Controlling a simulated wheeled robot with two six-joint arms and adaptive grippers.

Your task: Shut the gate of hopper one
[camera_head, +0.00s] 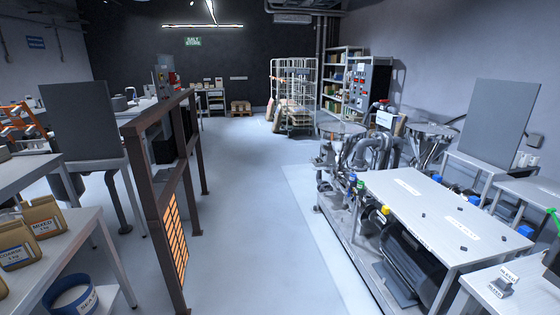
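Two funnel-shaped steel hoppers stand in the right half of the head view. The nearer-left hopper (342,130) has a wide round rim and sits above a cluster of grey pipes. The other hopper (432,132) is farther right, partly behind a steel table. I cannot read which one is marked as hopper one. Their gates are too small and too hidden by pipes to tell open from shut. Neither of my grippers is in view.
A steel table (430,215) stands in front of the hoppers on a low platform. A brown metal frame with an orange mesh panel (174,240) stands left of centre. Shelves with labelled bags (44,215) are at left. The floor (240,200) between is clear.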

